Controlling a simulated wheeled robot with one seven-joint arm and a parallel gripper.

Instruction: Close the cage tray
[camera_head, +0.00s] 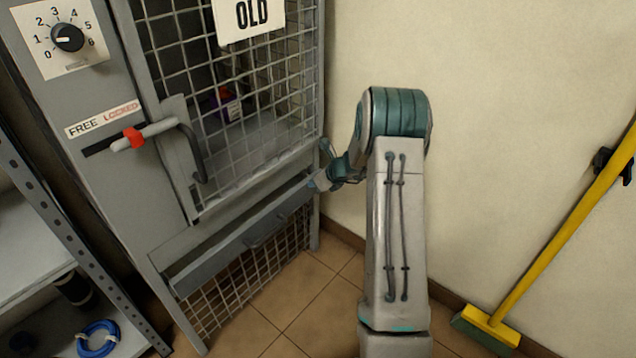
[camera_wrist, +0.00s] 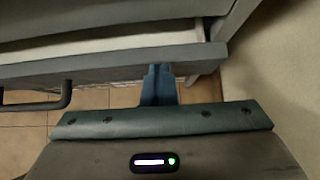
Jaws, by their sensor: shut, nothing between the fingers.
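The cage tray (camera_head: 240,242) is a grey drawer under the mesh door of the cage. It stands partly pulled out, and its open top shows behind the front panel. In the wrist view the tray's front panel (camera_wrist: 95,70) crosses the picture, with the pale inside above it and a dark bar handle (camera_wrist: 40,104) at the left. My gripper (camera_wrist: 158,72) is shut and empty, its blue fingertips at the right part of the front panel; I cannot tell whether they touch. In the head view my gripper (camera_head: 316,184) is at the tray's right end, partly hidden by the wrist.
The cage's mesh door (camera_head: 235,110) is shut above the tray, with a dark lever handle (camera_head: 195,150) and a red-marked latch bar (camera_head: 140,135). A wall is close on the right. A yellow broom (camera_head: 555,245) leans there. A shelf (camera_head: 60,270) stands left. Tiled floor is clear in front.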

